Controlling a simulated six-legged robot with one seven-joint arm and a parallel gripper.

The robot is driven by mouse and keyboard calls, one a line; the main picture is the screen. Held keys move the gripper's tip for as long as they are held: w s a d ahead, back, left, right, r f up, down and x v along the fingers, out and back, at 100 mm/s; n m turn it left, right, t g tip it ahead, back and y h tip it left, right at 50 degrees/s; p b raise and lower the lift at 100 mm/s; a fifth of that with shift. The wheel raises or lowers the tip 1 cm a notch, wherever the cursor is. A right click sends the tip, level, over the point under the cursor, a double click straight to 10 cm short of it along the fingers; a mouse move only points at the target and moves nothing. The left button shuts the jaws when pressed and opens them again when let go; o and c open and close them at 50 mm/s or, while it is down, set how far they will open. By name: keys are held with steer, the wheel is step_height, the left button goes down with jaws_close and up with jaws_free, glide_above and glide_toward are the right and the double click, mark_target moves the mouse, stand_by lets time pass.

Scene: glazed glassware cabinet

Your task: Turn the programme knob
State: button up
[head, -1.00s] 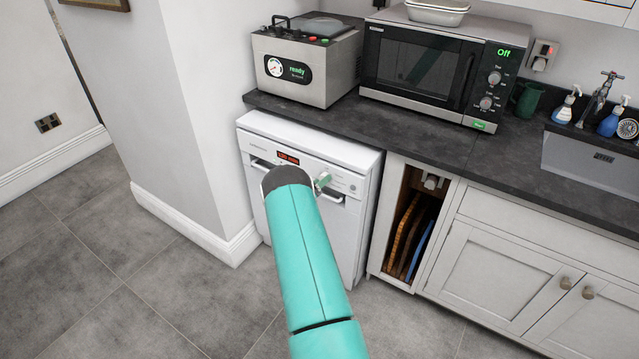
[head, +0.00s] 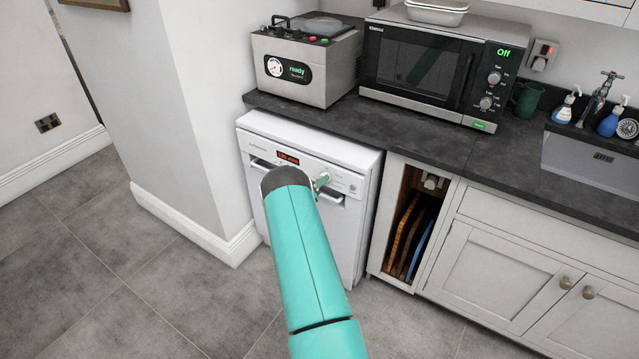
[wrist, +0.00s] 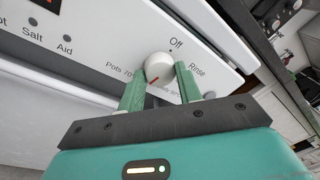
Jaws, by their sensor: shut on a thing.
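The programme knob (wrist: 159,68) is a round white dial with a red mark on the dishwasher's front panel. The red mark points down and slightly left in the wrist view, with "Off", "Rinse" and "Pots 70" printed around it. My gripper (wrist: 160,80) has its two green fingers shut on the knob, one on each side. In the head view the dishwasher (head: 330,150) is white and stands under the counter; my gripper (head: 322,182) shows at its panel, and my teal arm hides part of its front. The knob itself is hard to make out there.
A dark counter (head: 420,140) runs above the dishwasher, bearing a vacuum machine (head: 300,65) and a microwave (head: 430,65) reading "Off". A narrow open cabinet with boards (head: 408,230) stands right of the dishwasher. A wall corner is close on the left; the floor in front is clear.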

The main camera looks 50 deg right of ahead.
steer(key=shift+s+m+t+y, duration=0.15)
steer(key=shift+m+t, duration=0.4)
steer(key=shift+m, duration=4.55)
steer(key=shift+s+m+t+y, duration=0.1)
steer(key=shift+m+t, duration=0.5)
steer(key=shift+m, duration=4.5)
steer(key=shift+s+m+t+y, duration=0.15)
steer(key=shift+m+t, duration=0.4)
steer(key=shift+m, duration=4.55)
steer(key=o, duration=1)
